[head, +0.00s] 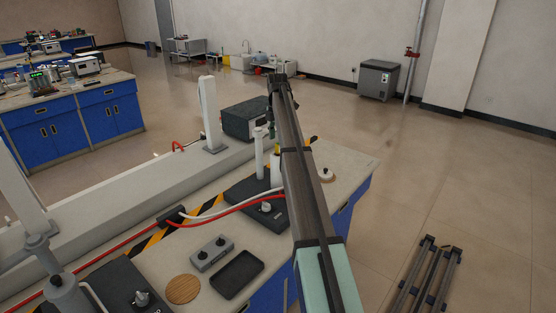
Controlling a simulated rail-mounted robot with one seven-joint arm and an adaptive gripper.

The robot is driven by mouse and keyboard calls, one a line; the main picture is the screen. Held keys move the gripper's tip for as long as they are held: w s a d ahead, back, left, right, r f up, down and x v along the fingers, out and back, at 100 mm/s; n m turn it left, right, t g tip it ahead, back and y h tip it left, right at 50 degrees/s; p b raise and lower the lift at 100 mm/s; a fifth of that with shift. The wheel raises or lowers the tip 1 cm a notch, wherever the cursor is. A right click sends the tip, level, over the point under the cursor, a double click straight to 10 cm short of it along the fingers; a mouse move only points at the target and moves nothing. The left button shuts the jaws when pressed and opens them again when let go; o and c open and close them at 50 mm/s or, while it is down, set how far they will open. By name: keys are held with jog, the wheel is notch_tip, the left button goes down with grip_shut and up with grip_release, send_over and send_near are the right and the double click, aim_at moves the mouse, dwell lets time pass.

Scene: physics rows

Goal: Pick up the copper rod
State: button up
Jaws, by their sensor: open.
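I cannot make out a copper rod for certain in the head view. A small yellowish spot (278,148) shows above a white cylinder beside my arm, but it is too small to name and may be floor-style striped tape behind. My arm reaches from the lower right over the bench, and its far end bends down. My gripper (271,132) is small and dark at that lower end, above the bench near a white post, partly covered by the arm. It is open, and I see nothing held in it.
On the bench (345,165) stand a white post (260,150), a black apparatus base (240,190), a grey block (212,253), a black tray (237,274) and a round wooden disc (183,289). Red and white cables cross it. A dark box (246,118) stands behind.

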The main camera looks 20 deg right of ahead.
aim_at(278, 152)
jog(key=shift+w+d+f+p, duration=0.1)
jog(key=shift+f+p, duration=0.5)
jog(key=shift+f, duration=0.75)
jog(key=shift+w+d+f+p, duration=0.1)
jog(key=shift+f+p, duration=0.45)
jog(key=shift+f, duration=0.8)
grip_shut()
